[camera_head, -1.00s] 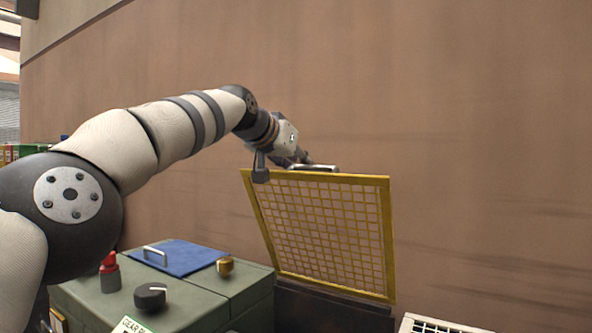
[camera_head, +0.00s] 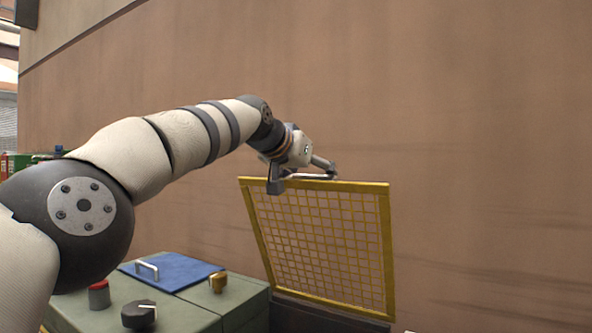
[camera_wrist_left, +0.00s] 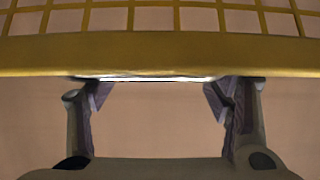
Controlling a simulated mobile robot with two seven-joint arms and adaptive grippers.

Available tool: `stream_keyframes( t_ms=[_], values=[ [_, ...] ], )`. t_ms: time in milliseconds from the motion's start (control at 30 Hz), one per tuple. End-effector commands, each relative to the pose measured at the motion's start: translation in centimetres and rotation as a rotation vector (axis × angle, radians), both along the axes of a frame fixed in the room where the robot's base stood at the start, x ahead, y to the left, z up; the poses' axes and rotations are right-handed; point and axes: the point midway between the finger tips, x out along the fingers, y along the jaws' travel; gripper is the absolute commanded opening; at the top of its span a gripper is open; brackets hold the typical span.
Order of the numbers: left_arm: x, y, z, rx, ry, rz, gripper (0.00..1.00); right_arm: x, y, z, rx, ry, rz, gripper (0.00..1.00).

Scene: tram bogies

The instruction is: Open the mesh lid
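The mesh lid (camera_head: 384,240) is a yellow frame with a yellow grid. It stands raised and steeply tilted in the head view, its lower edge at a dark box. A pale bar handle (camera_head: 310,177) runs along its upper edge. My left gripper (camera_head: 302,176) is at that edge, with one finger on each side of the handle's length. In the left wrist view, the fingers (camera_wrist_left: 155,95) are spread wide. The bright handle strip (camera_wrist_left: 145,79) spans between them, against the lid's frame (camera_wrist_left: 160,52). Contact is unclear. My right gripper is out of view.
A green cabinet (camera_head: 190,312) stands left of the lid, under my left arm. On it are a blue pad (camera_head: 185,272) with a handle, a red button (camera_head: 99,294), a black knob (camera_head: 139,314) and a brass knob (camera_head: 218,282). A plain brown wall (camera_head: 470,150) rises behind.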

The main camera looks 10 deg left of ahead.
Motion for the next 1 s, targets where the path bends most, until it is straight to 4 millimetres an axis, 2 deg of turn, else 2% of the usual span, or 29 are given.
stream_keyframes(
  t_ms=[33, 133, 167, 433, 567, 667, 900, 1000],
  values=[
    [-0.1, -1.6, -1.8, 0.001, 0.035, -0.027, 0.76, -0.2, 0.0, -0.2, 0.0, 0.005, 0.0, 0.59],
    [-0.1, -1.6, -1.7, 0.002, 0.034, -0.028, 0.99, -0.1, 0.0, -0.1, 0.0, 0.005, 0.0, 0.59],
    [-0.1, -1.6, -1.6, 0.003, 0.033, -0.027, 1.0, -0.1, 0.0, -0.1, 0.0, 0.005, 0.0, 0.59],
    [-0.4, -1.3, -0.9, 0.006, 0.022, -0.024, 1.0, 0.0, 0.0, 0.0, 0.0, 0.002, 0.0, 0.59],
    [-1.4, -0.8, 0.1, 0.009, 0.017, -0.022, 1.0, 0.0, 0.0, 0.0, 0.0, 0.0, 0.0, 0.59],
    [-2.8, -0.2, 0.7, 0.007, 0.014, -0.021, 1.0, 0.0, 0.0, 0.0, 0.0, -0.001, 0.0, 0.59],
    [-7.7, 1.6, 2.9, 0.004, 0.015, -0.021, 1.0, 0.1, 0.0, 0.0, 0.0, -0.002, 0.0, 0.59],
    [-9.2, 2.2, 3.3, 0.0, 0.022, -0.022, 1.0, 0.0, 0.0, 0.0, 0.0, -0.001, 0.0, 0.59]
  ],
)
